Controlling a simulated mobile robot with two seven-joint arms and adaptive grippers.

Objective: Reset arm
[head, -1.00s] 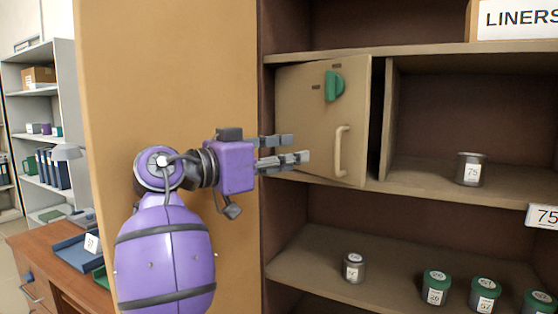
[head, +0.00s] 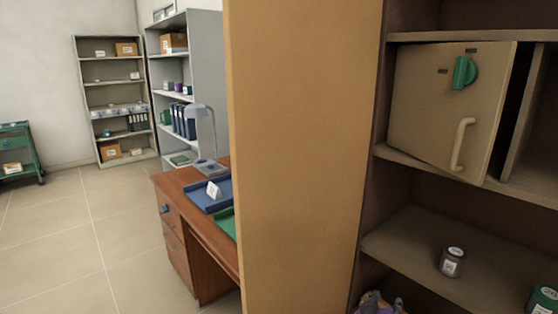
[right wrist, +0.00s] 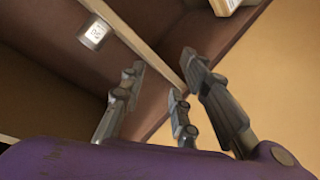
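My right gripper (right wrist: 162,72) shows in the right wrist view, with its grey fingers spread apart and nothing between them. Below them is my purple hand. A shelf and a tan panel lie beyond the fingers. In the head view only a small purple and dark part of my arm shows at the bottom edge, and its fingers cannot be made out. My left gripper is not in view.
A beige door (head: 440,112) with a green knob (head: 465,72) and a pale handle (head: 463,145) is in the shelving at right. A grey jar (head: 452,262) stands below. A tan side panel (head: 300,160) adjoins a desk (head: 205,240). Open floor (head: 60,235) lies left.

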